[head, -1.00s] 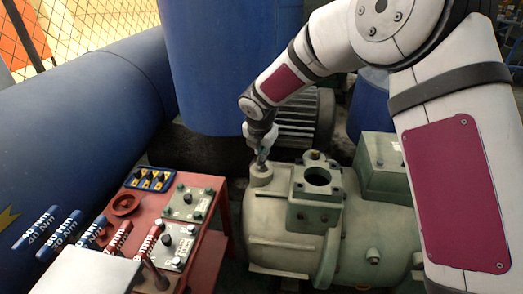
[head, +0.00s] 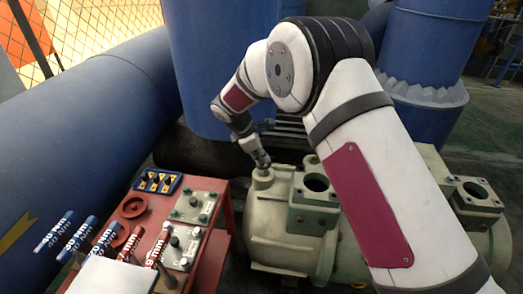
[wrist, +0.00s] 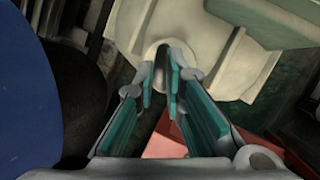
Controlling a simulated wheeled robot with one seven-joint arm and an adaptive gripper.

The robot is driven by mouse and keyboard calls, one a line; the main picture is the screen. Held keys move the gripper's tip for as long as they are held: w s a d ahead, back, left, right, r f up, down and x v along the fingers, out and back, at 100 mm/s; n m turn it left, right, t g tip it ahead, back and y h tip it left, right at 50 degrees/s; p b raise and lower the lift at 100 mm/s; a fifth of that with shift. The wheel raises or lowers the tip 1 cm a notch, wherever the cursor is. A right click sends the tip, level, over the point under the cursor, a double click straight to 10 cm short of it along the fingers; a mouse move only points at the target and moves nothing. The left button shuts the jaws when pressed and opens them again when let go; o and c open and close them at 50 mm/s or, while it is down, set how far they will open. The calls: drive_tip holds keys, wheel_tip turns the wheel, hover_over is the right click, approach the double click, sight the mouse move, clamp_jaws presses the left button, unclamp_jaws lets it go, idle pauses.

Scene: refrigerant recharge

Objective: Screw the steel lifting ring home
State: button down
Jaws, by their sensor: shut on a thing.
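My gripper (head: 262,162) is at the top of a round boss (head: 261,179) on the left end of the pale green compressor (head: 270,218). It comes in tilted from the upper left. In the wrist view its two teal-padded fingers (wrist: 161,88) are drawn close together, with a narrow gap, in front of the pale boss (wrist: 165,50). The steel lifting ring is small and mostly hidden between the fingertips. I cannot tell how deep its thread sits in the boss.
A red table (head: 222,225) at left carries a blue tray (head: 157,182), a red ring-shaped part (head: 132,206), plates with knobs and several torque tools. An open flanged port (head: 316,184) is right of the boss. A large blue drum (head: 222,60) stands behind.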

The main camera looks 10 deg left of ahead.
drive_tip(key=m, duration=0.1)
drive_tip(key=m+g+p, duration=0.1)
drive_tip(key=m, duration=0.1)
drive_tip(key=m+h, duration=0.1)
drive_tip(key=shift+w+a+r+m+g+p, duration=0.1)
drive_tip(key=shift+w+a+m+g+p, duration=0.05)
drive_tip(key=shift+w+m+g+p, duration=0.2)
drive_tip(key=m, duration=0.1)
drive_tip(key=m+g, duration=0.1)
drive_tip(key=m, duration=0.1)
drive_tip(key=m+g+b, duration=0.1)
drive_tip(key=m, duration=0.1)
drive_tip(key=shift+w+m+h, duration=0.25)
drive_tip(key=shift+h, duration=0.05)
drive_tip(key=c, duration=2.3)
unclamp_jaws()
drive_tip(key=o, duration=0.6)
drive_tip(key=shift+g, duration=0.25)
drive_tip(key=shift+o, duration=0.2)
wheel_tip(320, 180, up, 10)
